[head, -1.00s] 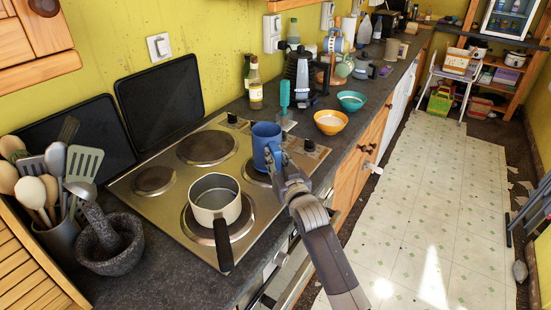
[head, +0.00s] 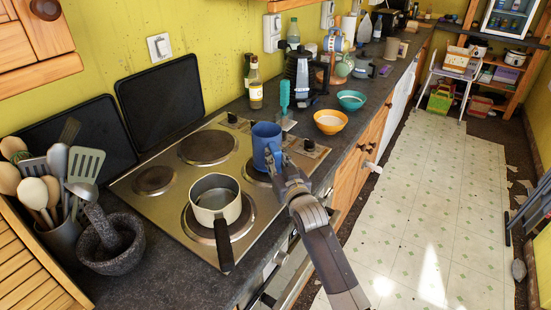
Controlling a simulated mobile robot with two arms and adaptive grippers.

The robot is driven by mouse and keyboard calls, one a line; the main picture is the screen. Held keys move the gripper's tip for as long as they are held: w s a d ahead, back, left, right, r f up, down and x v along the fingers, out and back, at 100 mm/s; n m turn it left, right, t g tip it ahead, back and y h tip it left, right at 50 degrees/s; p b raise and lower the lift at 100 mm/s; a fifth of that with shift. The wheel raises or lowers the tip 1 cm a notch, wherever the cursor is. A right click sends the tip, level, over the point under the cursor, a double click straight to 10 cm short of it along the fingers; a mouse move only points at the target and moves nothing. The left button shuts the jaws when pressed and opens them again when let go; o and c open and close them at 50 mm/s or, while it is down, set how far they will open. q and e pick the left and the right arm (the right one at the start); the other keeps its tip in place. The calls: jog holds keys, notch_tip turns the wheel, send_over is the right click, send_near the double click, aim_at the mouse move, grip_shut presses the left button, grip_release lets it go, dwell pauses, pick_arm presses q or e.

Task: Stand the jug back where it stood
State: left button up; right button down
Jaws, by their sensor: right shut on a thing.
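The blue jug (head: 265,141) is upright over the front right part of the steel hob, beside a saucepan. My right gripper (head: 276,163) is shut on the jug at its near right side, and the fingers partly hide that side. The jug's base is over or on a hotplate (head: 254,173); I cannot tell whether it touches. My left gripper is not in view.
A white saucepan (head: 216,203) with a black handle stands on the front hotplate. An orange bowl (head: 330,122), a teal bowl (head: 351,100), an oil bottle (head: 256,88) and a teal brush (head: 284,94) are beyond the hob. A stone mortar (head: 112,246) and utensils stand at left.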

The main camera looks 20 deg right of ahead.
aim_at(278, 167)
jog(key=shift+f+b, duration=0.45)
jog(key=shift+f, duration=0.2)
dwell(1.0)
jog(key=c, duration=1.3)
grip_release()
jog(key=shift+c, duration=0.2)
jog(key=shift+f, duration=0.2)
jog(key=shift+s, duration=0.1)
jog(key=shift+s+r+p, duration=0.15)
jog(key=shift+s+p, duration=0.85)
jog(key=shift+s, duration=0.35)
jog(key=shift+s+p, duration=1.4)
jog(key=shift+s, duration=1.15)
jog(key=shift+s, duration=0.1)
